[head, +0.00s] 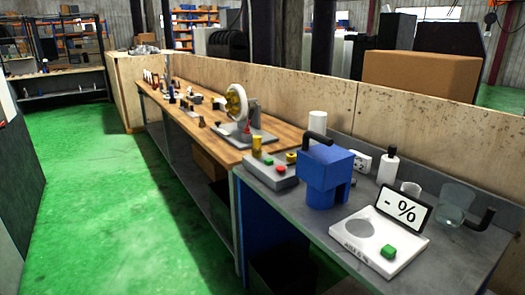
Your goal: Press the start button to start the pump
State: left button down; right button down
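A grey control box (271,177) sits on the grey bench top, left of a blue block-shaped machine (325,178) with a black curved pipe on top. I cannot read any label saying start, and I cannot tell for sure which object is the pump. Neither of my grippers is in view.
A yellow cylinder (257,144) stands behind the control box. A white cylinder (317,125), a bottle (387,166) and glass beakers (455,204) stand towards the back. A wheel-like machine (237,104) is on the wooden bench. The green floor (110,200) at left is clear.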

aim_at(268, 162)
jog(key=i+j+z, duration=0.15)
jog(key=i+j, duration=0.85)
jog(key=i+j+z, duration=0.15)
jog(key=i+j, duration=0.85)
jog(key=j, duration=0.15)
